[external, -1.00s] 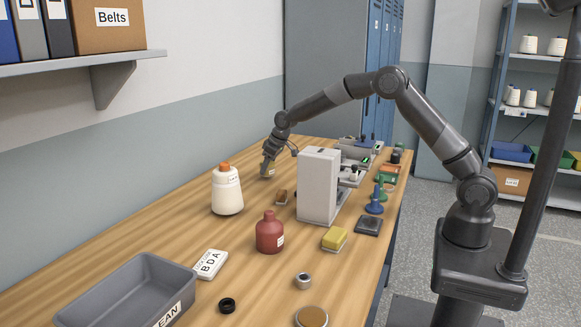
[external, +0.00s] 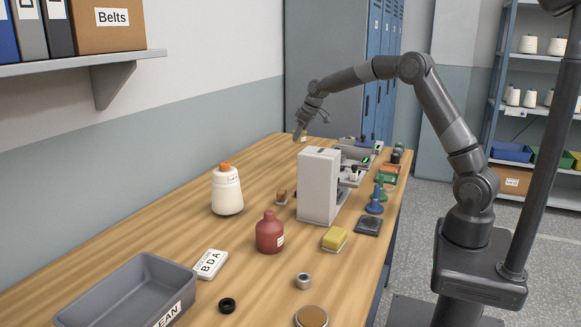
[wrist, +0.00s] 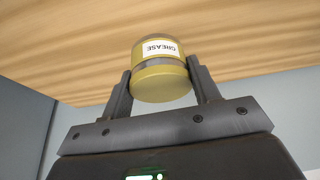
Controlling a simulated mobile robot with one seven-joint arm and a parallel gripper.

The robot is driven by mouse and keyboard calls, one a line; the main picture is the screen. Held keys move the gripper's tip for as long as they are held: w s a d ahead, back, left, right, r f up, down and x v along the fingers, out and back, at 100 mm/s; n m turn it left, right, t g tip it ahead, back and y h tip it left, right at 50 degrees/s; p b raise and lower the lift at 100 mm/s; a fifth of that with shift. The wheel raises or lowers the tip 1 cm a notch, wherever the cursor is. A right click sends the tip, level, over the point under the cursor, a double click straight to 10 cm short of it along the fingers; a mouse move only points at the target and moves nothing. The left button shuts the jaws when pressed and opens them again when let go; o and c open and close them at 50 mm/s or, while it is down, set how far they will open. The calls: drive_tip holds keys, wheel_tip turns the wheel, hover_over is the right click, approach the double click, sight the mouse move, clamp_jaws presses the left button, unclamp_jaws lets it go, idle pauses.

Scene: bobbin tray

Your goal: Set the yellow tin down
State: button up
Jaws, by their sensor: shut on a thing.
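The yellow tin (wrist: 160,84) has a white label reading GREASE and a grey band. In the wrist view it sits between the two fingers of my gripper (wrist: 160,70), which is shut on it. In the external view my gripper (external: 299,134) points down over the far end of the wooden table (external: 180,240), behind the white machine. The tin is mostly hidden there; only a small bit shows at the fingertips. I cannot tell whether it touches the table.
The white machine (external: 318,184) stands to the right of and nearer than my gripper. A white bottle (external: 227,191), a red bottle (external: 269,233), a yellow sponge (external: 334,238) and a grey bin (external: 125,290) stand nearer. The tabletop left of the machine is fairly clear.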

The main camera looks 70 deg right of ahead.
drive_tip(key=s+d+m, duration=0.1)
drive_tip(key=s+d, duration=0.2)
drive_tip(key=d, duration=1.2)
drive_tip(key=w+a+f, duration=0.2)
drive_tip(key=w, duration=0.1)
drive_tip(key=w+a+f, duration=0.2)
drive_tip(key=w, duration=0.1)
drive_tip(key=w+a+f, duration=0.2)
drive_tip(key=w+f, duration=0.1)
drive_tip(key=shift+w+a, duration=0.15)
drive_tip(key=shift+a, duration=0.25)
drive_tip(key=shift+f, duration=1.9)
drive_tip(key=shift+f, duration=0.15)
drive_tip(key=o, duration=1.1)
drive_tip(key=shift+c, duration=0.2)
